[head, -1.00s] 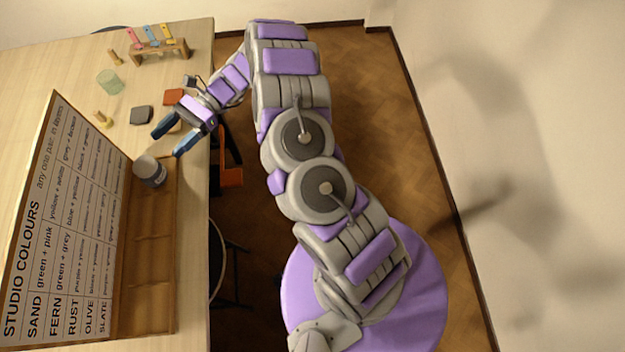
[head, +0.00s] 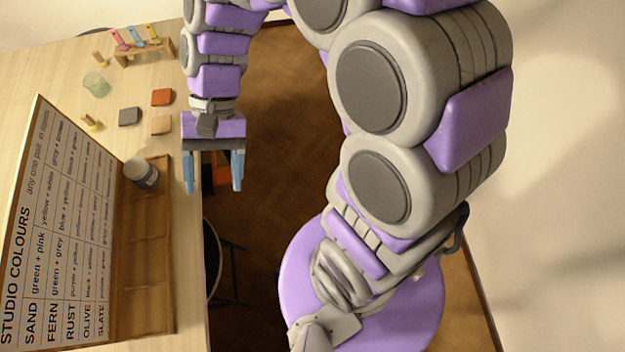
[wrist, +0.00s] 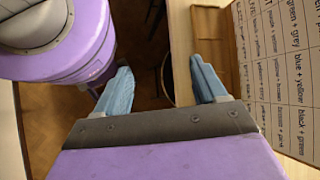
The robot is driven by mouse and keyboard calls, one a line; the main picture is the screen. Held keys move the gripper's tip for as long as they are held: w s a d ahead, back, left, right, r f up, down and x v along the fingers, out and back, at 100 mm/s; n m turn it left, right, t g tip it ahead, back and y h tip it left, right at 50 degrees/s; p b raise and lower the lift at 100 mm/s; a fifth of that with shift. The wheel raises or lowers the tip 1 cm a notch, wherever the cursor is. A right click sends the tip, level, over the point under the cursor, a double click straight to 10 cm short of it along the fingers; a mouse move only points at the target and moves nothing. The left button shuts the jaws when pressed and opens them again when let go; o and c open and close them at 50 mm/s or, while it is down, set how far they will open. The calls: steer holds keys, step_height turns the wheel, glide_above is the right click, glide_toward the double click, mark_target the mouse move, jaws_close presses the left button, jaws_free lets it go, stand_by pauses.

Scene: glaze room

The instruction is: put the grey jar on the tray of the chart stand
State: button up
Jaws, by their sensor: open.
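The grey jar (head: 142,172) with a pale top is at the upper end of the brown wooden tray (head: 145,250) of the chart stand. It appears to stand in the tray, upright against the chart board (head: 62,225). My gripper (head: 213,172) is open and empty, to the right of the jar and apart from it, over the table's edge. In the wrist view, both blue fingers (wrist: 160,85) are wide apart with nothing between them. The chart board (wrist: 285,65) and part of the tray (wrist: 222,45) show at right there. The jar does not show in that view.
Orange (head: 162,97), dark grey (head: 130,116) and tan (head: 161,124) tiles lie on the table beyond the stand. A greenish glass (head: 96,85) and a small wooden rack (head: 143,50) with coloured tools are further off. A dark stool (head: 222,262) stands beside the table.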

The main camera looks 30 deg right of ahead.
steer(key=s+d+n+t+h, duration=0.2)
steer(key=s+d+t+h, duration=0.2)
steer(key=s+d, duration=0.7)
steer(key=d+f+h, duration=0.1)
steer(key=d, duration=0.2)
steer(key=shift+h, duration=0.4)
